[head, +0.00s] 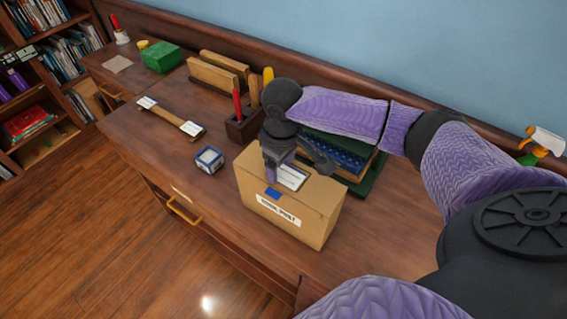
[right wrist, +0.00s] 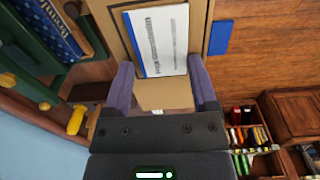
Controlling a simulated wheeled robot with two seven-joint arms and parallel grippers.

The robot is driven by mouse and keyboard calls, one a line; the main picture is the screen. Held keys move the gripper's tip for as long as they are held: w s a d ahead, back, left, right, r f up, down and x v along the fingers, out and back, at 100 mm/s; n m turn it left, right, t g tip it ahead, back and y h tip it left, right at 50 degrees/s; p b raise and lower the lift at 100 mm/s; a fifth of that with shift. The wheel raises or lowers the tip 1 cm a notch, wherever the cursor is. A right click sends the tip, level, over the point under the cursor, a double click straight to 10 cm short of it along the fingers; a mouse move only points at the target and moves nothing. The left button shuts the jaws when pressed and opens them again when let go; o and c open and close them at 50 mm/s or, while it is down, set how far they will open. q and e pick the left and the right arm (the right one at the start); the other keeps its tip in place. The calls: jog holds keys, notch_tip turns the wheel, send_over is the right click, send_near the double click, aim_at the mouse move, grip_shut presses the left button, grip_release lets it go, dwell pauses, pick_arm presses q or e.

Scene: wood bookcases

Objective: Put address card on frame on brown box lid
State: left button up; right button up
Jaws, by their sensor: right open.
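The brown box (head: 320,215) stands on the desk with a printed label on its front and a blue patch at its lid edge. A white address card (head: 292,177) with blue edging lies on or just above the lid; in the right wrist view the card (right wrist: 160,42) shows printed lines. My right gripper (head: 283,165) is over the lid, next to the card. In the right wrist view its purple fingers (right wrist: 160,75) are open, either side of the card's near end. My left gripper is not in view.
A wooden strip (head: 171,118) and green box (head: 161,56) are farther left. The desk front is clear.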

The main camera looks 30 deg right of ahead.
aim_at(281, 169)
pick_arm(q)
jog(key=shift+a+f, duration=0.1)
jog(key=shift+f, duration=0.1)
pick_arm(e)
jog(key=shift+s+f, duration=0.45)
jog(key=shift+f, duration=0.35)
jog(key=shift+w+r, duration=0.1)
jog(key=shift+r, duration=0.1)
jog(key=shift+g, duration=0.3)
jog(key=r, duration=0.2)
jog(key=w+r+p, duration=0.1)
jog(key=r, duration=0.1)
jog(key=shift+w+r, duration=0.15)
jog(key=shift+r, duration=0.05)
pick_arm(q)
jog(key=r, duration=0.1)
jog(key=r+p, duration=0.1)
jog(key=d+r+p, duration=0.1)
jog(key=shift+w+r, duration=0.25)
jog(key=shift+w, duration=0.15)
pick_arm(e)
notch_tip(281, 169, up, 9)
jog(key=shift+s+f, duration=0.15)
jog(key=shift+s, duration=0.1)
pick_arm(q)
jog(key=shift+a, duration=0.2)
